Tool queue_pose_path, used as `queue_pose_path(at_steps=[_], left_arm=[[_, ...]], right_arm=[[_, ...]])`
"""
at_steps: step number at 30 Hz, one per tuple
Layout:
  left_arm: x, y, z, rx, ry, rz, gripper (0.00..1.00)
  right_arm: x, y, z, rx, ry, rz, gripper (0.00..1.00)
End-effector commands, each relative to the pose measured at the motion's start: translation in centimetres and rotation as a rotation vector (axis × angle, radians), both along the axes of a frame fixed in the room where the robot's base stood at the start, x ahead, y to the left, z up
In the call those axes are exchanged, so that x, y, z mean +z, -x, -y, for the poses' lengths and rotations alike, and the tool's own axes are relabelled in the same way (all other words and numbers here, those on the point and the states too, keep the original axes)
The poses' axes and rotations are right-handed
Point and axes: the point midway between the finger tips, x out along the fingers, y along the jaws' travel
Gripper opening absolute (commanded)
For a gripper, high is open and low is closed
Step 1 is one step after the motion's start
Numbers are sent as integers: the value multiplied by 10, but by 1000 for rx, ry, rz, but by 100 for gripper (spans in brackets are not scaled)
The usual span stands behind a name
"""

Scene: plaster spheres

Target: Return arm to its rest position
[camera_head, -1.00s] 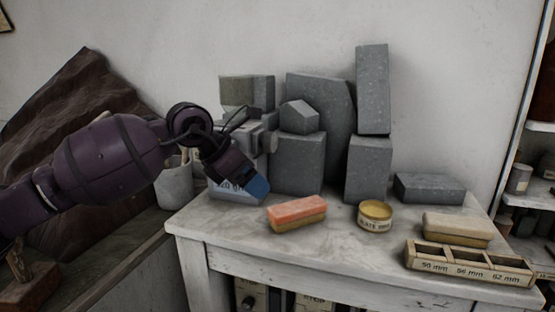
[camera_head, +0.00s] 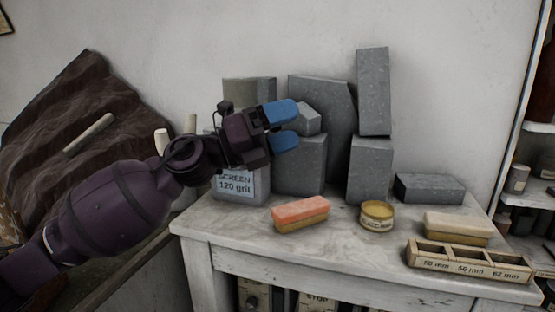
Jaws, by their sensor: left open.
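My left arm is dark purple and comes in from the lower left. My left gripper (camera_head: 284,127) has two blue fingertips, which are apart with nothing between them. It points right, in front of the grey stone blocks (camera_head: 300,163) at the back of the table. It hides part of the block stack and the upper part of the box labelled "SCREEN 120 grit" (camera_head: 238,187). My right gripper is not in view.
The pale table (camera_head: 340,252) holds an orange-topped block (camera_head: 300,213), a round tin (camera_head: 376,216), a beige block (camera_head: 457,228) and a tray with labelled compartments (camera_head: 470,262). A shelf (camera_head: 530,200) stands at right. The table's front left is clear.

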Motion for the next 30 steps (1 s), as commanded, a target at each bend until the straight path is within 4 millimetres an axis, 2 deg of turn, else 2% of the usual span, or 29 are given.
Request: queue_pose_path(at_steps=[3, 8, 17, 23, 30], left_arm=[[-18, -5, -17, 33, 196, -211, 78], [-55, -14, -46, 97, 411, -477, 78], [-154, -16, -106, 247, 729, -935, 78], [-230, 2, -144, 355, 905, -1202, 78], [-321, 46, -186, 487, 1094, -1472, 78]], right_arm=[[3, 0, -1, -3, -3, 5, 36], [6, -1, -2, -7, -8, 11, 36], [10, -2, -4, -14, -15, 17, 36], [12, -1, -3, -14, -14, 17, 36], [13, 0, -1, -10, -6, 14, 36]])
